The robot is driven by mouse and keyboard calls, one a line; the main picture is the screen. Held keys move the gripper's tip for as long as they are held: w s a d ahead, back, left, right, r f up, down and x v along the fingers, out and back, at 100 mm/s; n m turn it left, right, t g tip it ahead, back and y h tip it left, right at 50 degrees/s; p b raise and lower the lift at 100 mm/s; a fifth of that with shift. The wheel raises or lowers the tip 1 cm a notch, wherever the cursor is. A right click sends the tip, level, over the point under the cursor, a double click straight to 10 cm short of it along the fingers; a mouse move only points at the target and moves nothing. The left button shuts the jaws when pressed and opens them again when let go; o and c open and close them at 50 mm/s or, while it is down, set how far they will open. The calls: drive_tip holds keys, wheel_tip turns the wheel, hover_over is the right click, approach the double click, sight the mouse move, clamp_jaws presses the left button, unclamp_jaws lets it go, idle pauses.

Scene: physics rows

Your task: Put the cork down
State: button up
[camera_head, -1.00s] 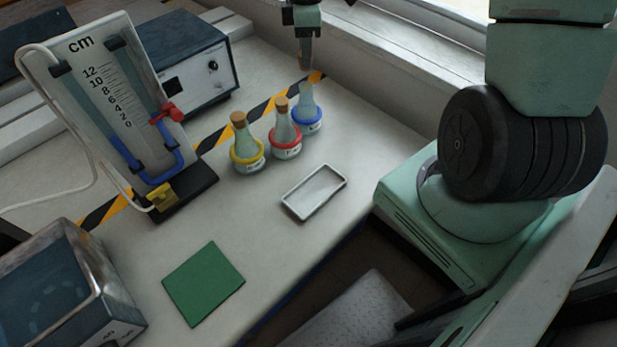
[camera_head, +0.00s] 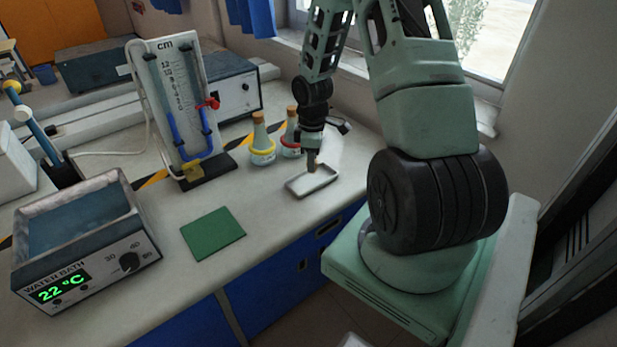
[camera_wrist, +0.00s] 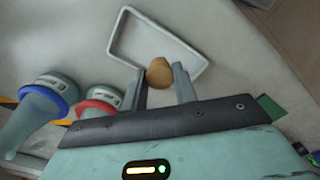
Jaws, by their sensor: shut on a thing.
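The tan cork (camera_wrist: 159,73) is held between the two fingers of my gripper (camera_wrist: 163,84) in the wrist view. In the head view my gripper (camera_head: 312,164) points down over the white tray (camera_head: 327,186), with the cork small and hard to make out at its tips. The tray also shows in the wrist view (camera_wrist: 122,38), empty where visible, with the cork in front of its near edge. I cannot tell the exact gap between cork and tray.
The yellow-ringed flask (camera_head: 262,150) and red-ringed flask (camera_head: 290,143) wear corks. The blue-ringed flask (camera_wrist: 40,110) stands beside the red-ringed one. A green mat (camera_head: 213,233) lies nearer the front, beside a water bath (camera_head: 85,250). A manometer (camera_head: 178,110) stands behind.

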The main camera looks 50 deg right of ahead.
sight(312, 181)
drive_tip(key=shift+f, duration=2.5)
drive_tip(key=shift+f, duration=0.1)
drive_tip(key=o, duration=0.7)
drive_tip(key=shift+c, duration=0.2)
